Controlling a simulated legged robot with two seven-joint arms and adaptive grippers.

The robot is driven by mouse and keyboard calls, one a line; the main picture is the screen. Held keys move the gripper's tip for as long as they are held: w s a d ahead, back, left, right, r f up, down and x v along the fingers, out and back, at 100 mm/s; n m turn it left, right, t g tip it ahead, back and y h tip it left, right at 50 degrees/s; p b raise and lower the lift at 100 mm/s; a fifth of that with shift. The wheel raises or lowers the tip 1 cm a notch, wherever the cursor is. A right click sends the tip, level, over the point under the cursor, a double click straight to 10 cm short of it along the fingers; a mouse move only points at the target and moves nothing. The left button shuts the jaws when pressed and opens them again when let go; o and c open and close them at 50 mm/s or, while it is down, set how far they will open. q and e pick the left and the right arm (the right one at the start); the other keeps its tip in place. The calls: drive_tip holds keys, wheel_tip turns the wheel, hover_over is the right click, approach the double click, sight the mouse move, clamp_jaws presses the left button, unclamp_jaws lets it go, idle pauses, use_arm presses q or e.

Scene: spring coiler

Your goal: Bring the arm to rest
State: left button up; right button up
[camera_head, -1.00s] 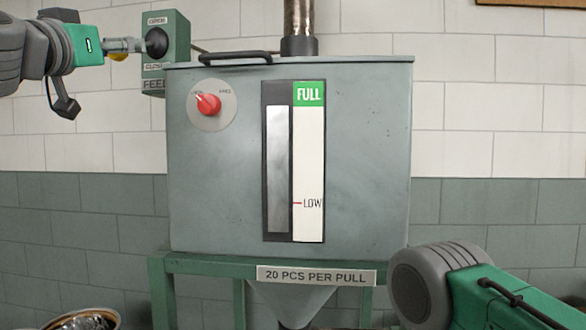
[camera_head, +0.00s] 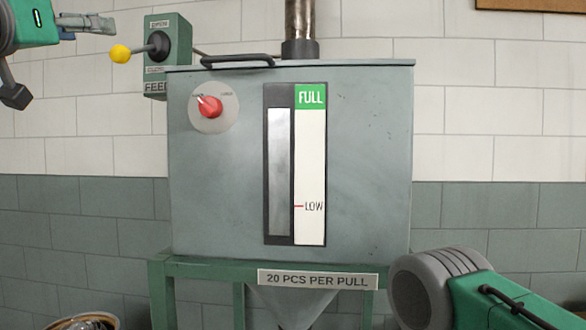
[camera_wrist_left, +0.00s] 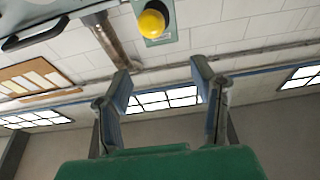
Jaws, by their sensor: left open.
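My left gripper (camera_head: 98,22) is at the upper left of the head view, open and empty. It is apart from the yellow knob (camera_head: 120,54) of the feed lever on the green feed box (camera_head: 178,45), up and to the left of it. In the left wrist view its two fingers (camera_wrist_left: 163,88) stand wide apart with nothing between them, and the yellow knob (camera_wrist_left: 152,23) shows beyond them at the top. My right arm shows at the lower right of the head view; its gripper is out of view.
A grey hopper (camera_head: 360,150) with a red dial (camera_head: 209,107) and a level gauge (camera_head: 310,150) stands on a green frame (camera_head: 205,268). A handle (camera_head: 237,61) and a pipe (camera_head: 300,30) rise from its top. A metal bowl (camera_head: 88,322) is at the lower left.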

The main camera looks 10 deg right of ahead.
use_arm(q)
drive_tip(key=shift+s+a, duration=0.15)
drive_tip(key=shift+s, duration=0.15)
